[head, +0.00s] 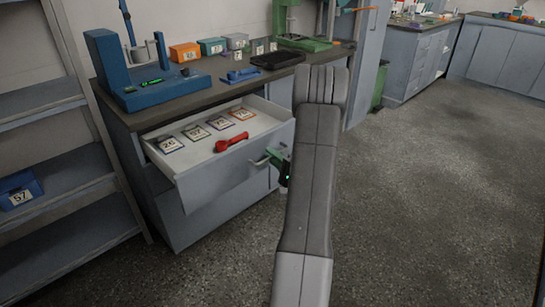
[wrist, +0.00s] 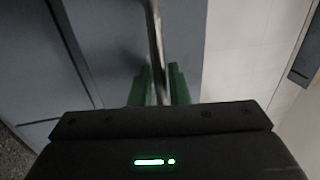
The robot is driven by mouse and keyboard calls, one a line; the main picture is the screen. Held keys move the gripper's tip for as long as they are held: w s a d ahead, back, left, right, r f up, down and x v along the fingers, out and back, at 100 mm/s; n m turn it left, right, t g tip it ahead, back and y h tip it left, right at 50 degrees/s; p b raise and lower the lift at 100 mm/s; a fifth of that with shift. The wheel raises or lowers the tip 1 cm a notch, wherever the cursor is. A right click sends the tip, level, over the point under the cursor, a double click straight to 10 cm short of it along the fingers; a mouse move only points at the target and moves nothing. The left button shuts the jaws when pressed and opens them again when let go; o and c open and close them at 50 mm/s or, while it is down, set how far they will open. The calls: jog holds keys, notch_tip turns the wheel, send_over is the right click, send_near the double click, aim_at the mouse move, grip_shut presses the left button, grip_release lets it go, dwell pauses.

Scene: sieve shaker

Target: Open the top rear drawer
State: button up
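A wide grey-blue top drawer (head: 225,175) stands pulled well out of the cabinet below the bench in the head view. Its front face (wrist: 110,45) fills the left of the wrist view. Its metal bar handle (head: 259,161) is at the right part of the front, and it also shows in the wrist view (wrist: 155,35). My gripper (head: 272,157) is at this handle, partly hidden by my arm. In the wrist view the green fingers of my gripper (wrist: 159,88) lie on both sides of the bar, close against it.
The open drawer holds a red tool (head: 232,141) and several numbered cards (head: 195,132). A blue machine (head: 130,75), bins and a black tray (head: 278,60) stand on the bench (head: 210,88). A shelf rack (head: 60,100) is at left. The floor (head: 430,200) at right is clear.

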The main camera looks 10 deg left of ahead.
jog(key=shift+o, duration=0.6)
jog(key=shift+s+d, duration=0.1)
jog(key=shift+d, duration=0.15)
jog(key=p+v, duration=0.1)
jog(key=v, duration=1.2)
jog(key=shift+s+f, duration=0.1)
jog(key=shift+s, duration=0.05)
jog(key=b+x, duration=0.1)
jog(key=x, duration=1.3)
jog(key=shift+d, duration=0.1)
